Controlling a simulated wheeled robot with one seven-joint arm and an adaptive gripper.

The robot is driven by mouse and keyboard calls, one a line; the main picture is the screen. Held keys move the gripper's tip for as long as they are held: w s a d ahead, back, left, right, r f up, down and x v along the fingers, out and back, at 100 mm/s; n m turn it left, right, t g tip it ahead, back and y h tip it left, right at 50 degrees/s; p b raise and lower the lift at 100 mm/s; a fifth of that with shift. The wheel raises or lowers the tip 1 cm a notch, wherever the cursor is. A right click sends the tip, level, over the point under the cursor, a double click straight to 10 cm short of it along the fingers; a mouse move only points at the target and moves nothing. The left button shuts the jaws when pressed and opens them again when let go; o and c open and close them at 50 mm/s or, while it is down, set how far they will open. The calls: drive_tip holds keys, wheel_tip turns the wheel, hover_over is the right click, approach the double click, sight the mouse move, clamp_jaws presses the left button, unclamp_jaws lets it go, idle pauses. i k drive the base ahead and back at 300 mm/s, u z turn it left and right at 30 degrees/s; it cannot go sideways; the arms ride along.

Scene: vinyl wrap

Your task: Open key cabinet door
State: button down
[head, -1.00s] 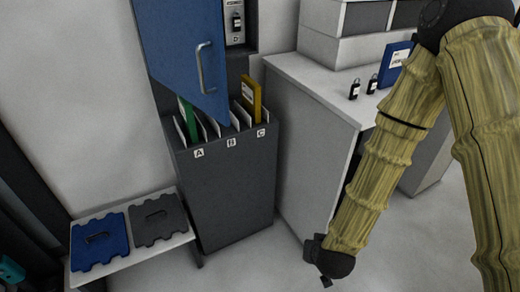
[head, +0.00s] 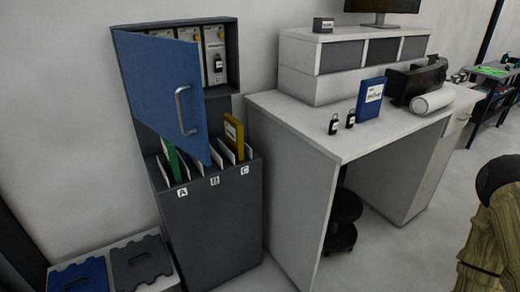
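The key cabinet (head: 231,32) is a dark box at the top of a dark grey stand against the wall. Its blue door (head: 152,90) is hinged at the left and stands partly open, swung out toward me. A metal bar handle (head: 183,110) is on the door's right side. Through the gap I see pale panels and a black padlock (head: 218,62) inside; the door hides the rest. My gripper is out of view. Only part of my yellowish, wrapped arm shows at the lower right edge, well away from the door.
Below the door, a dark stand (head: 215,235) holds folders in slots labelled A, B and C. A white desk (head: 290,125) is close on the right, with two padlocks and a blue binder (head: 370,98). Floor in front is clear.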

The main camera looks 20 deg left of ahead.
sight(161, 76)
drive_tip(key=z, duration=0.35)
drive_tip(key=i, duration=0.35)
drive_tip(key=u, duration=1.6)
